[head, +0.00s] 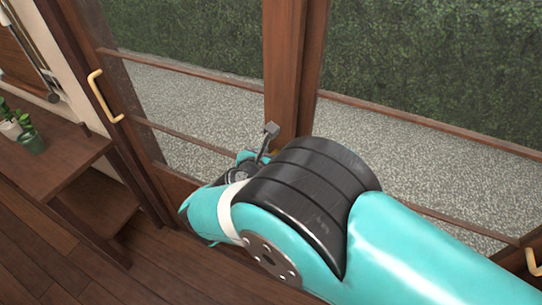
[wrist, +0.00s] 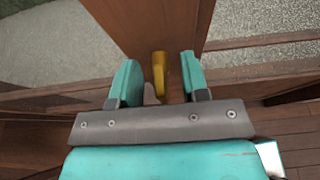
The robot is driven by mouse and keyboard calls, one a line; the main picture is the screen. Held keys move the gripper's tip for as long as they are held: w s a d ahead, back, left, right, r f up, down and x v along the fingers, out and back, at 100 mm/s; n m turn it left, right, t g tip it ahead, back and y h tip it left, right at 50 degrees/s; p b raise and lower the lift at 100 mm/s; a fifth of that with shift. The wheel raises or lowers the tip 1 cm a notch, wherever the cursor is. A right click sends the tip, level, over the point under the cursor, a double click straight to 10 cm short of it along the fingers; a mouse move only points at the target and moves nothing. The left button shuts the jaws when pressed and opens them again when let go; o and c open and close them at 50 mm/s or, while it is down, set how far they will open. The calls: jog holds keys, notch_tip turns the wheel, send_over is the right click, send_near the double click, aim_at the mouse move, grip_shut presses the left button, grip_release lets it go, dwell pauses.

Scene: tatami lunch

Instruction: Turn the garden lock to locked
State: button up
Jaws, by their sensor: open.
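The garden lock shows in the wrist view as a small brass-yellow lever (wrist: 159,72) on the brown wooden door post (wrist: 149,22). It points roughly up and down in that picture. My gripper (wrist: 160,63) is open, its two teal fingers on either side of the lever in that view. The lever appears nearer the right finger, with a narrow gap; I cannot tell whether they touch or how deep the lever sits between them. In the head view my arm hides the lock and most of my gripper low on the middle post (head: 287,65).
Glass sliding doors look onto gravel (head: 195,110) and a hedge (head: 400,60). A brass handle (head: 96,95) is on the left frame, another (head: 533,262) at the right edge. A wooden shelf (head: 65,155) with potted plants (head: 32,140) stands at left. Wooden floor lies below.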

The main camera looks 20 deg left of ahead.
grip_shut()
jog(key=shift+m+b, duration=0.3)
jog(key=shift+b, duration=0.05)
jog(key=m+t+y+b, duration=0.1)
jog(key=m+b, duration=0.3)
jog(key=b, duration=0.4)
jog(key=d+f+m+t+y+b, duration=0.1)
jog(key=m+y+b, duration=0.2)
jog(key=b, duration=0.5)
jog(key=m+t+y+b, duration=0.1)
jog(key=m+y+b, duration=0.1)
jog(key=m+b, duration=0.3)
jog(key=shift+s+d+f+m+t+y+b, duration=0.15)
jog(key=shift+f+m+t+y+b, duration=0.2)
jog(key=shift+b, duration=1.2)
jog(key=shift+r+m, duration=0.15)
jog(key=shift+m, duration=0.1)
